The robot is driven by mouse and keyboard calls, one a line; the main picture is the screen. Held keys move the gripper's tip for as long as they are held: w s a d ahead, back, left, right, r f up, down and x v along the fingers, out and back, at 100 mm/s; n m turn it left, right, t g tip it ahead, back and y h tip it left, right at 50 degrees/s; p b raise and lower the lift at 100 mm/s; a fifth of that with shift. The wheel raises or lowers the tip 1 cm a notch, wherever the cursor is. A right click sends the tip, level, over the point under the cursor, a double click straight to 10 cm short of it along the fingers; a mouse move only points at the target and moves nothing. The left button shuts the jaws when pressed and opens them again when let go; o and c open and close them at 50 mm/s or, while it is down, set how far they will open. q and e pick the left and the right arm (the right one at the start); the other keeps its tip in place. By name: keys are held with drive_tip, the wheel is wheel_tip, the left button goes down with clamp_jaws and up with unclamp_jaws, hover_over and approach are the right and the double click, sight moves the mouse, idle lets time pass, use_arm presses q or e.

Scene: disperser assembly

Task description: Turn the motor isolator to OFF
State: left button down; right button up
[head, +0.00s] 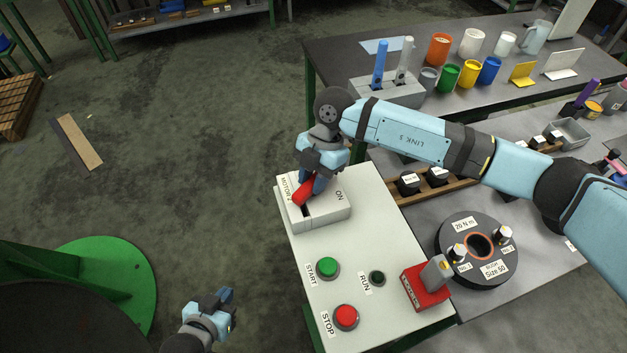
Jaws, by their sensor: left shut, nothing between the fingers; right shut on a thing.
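The motor isolator (325,214) is a pale box labelled MOTOR and ON at the far end of the white control panel (335,258). Its red handle (301,195) shows partly under my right gripper (311,185), which is shut on it from above. The fingers hide part of the handle and its pivot, so I cannot tell its exact setting. No OFF mark is readable. My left gripper (228,297) is shut and empty, low in the view, left of the panel and apart from it.
The panel carries a green START button (327,267), a red STOP button (345,316) and a dark RUN lamp (377,278). Cups stand on the back bench. Floor at left is mostly open.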

drive_tip(key=n, duration=0.1)
drive_tip(key=n+b, duration=0.1)
drive_tip(key=n+h+b, duration=0.1)
drive_tip(key=shift+f+n+g, duration=0.25)
drive_tip(key=shift+n+g, duration=0.15)
drive_tip(key=n+h+b, duration=0.2)
drive_tip(key=n+b, duration=0.1)
drive_tip(key=n, duration=0.1)
drive_tip(key=shift+a, duration=0.1)
drive_tip(key=shift+r+n+h+b, duration=0.1)
drive_tip(key=shift+n+h+b, duration=0.5)
drive_tip(key=shift+n+b, duration=0.95)
drive_tip(key=shift+n, duration=0.35)
drive_tip(key=o, duration=0.8)
drive_tip(key=shift+o, duration=0.6)
drive_tip(key=shift+r, duration=0.1)
drive_tip(key=shift+r, duration=0.1)
